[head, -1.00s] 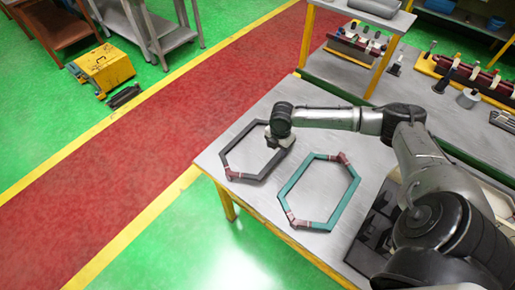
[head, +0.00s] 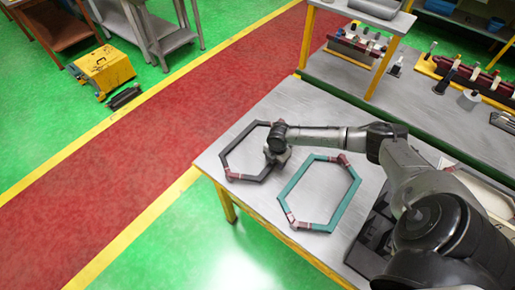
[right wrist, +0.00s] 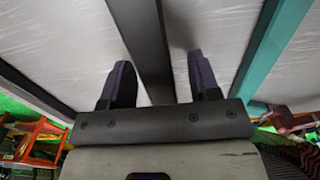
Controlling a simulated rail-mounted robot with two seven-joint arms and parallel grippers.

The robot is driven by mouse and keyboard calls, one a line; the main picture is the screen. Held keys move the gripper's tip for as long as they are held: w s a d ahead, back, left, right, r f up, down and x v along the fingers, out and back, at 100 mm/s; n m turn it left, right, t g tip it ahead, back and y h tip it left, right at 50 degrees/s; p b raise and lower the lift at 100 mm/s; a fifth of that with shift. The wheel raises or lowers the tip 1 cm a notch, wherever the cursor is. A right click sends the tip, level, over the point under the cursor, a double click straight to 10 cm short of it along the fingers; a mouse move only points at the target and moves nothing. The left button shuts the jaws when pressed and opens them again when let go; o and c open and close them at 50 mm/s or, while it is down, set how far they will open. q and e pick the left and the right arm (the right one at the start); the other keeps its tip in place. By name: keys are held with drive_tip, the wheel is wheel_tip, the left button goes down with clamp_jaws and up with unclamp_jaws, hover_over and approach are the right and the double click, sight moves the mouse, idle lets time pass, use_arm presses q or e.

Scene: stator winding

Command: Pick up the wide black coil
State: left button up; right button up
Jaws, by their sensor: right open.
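The wide black coil (head: 236,138) is a dark hexagonal ring with reddish-brown wrapped ends, lying flat on the grey table. My right gripper (head: 274,160) is over the coil's right side in the head view. In the right wrist view its two dark fingers (right wrist: 158,65) are open, one on each side of a straight black bar of the coil (right wrist: 142,35). Gaps show between the bar and both fingers. The finger depth against the bar is hard to tell. My left gripper is not in view.
A teal hexagonal coil (head: 296,177) lies just right of the black one, close to my right gripper; its bar (right wrist: 262,55) also shows in the right wrist view. A raised shelf (head: 375,15) stands at the back.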

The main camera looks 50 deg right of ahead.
drive_tip(key=shift+c, duration=0.3)
clamp_jaws()
idle(0.4)
